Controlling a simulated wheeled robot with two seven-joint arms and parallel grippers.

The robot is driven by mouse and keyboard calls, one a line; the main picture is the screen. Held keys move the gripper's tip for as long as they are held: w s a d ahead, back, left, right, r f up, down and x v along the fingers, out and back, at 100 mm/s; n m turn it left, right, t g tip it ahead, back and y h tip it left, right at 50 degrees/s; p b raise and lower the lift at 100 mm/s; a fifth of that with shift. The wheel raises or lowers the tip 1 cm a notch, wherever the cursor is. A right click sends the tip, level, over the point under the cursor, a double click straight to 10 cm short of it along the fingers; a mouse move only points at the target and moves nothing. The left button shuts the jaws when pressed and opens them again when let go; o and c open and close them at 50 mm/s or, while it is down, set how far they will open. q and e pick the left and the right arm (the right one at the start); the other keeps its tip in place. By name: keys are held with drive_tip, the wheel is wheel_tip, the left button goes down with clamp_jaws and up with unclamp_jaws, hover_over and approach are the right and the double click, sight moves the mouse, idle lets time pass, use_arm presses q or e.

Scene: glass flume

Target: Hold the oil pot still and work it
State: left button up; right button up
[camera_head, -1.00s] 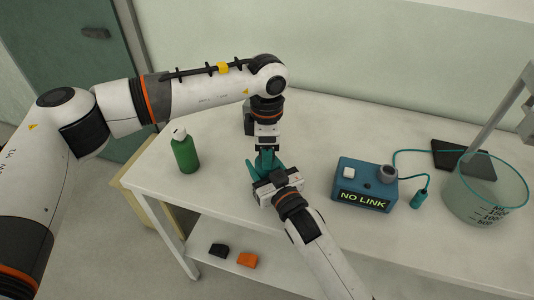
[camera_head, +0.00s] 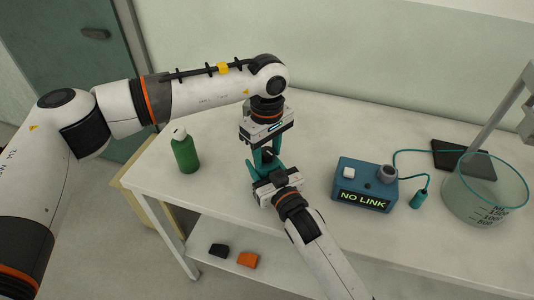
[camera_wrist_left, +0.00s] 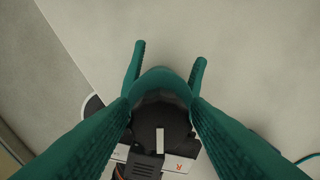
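What I take for the oil pot (camera_wrist_left: 160,80) is a rounded teal thing with a dark middle, between the grippers in the left wrist view. In the head view it is mostly hidden by them. My right gripper (camera_head: 264,170) comes from the front, its two teal fingers on either side of the pot, seemingly shut on it just above the table. My left gripper (camera_head: 267,152) points down from above. Its fingers (camera_wrist_left: 160,100) stand apart and flank the pot; whether they touch it I cannot tell.
A green bottle (camera_head: 185,153) with a white cap stands left on the white table (camera_head: 330,120). A blue box (camera_head: 364,186) reading NO LINK, with a cabled teal plug (camera_head: 419,198), stands right. Beyond are a glass beaker (camera_head: 484,200) and a dark pad (camera_head: 452,156). Black and orange blocks (camera_head: 247,260) lie on the lower shelf.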

use_arm(q)
drive_tip(key=c, duration=0.5)
drive_tip(key=n, duration=0.4)
drive_tip(key=shift+n, duration=0.3)
drive_tip(key=n, duration=0.5)
drive_tip(key=o, duration=0.6)
drive_tip(key=m, duration=0.9)
drive_tip(key=shift+m, duration=0.3)
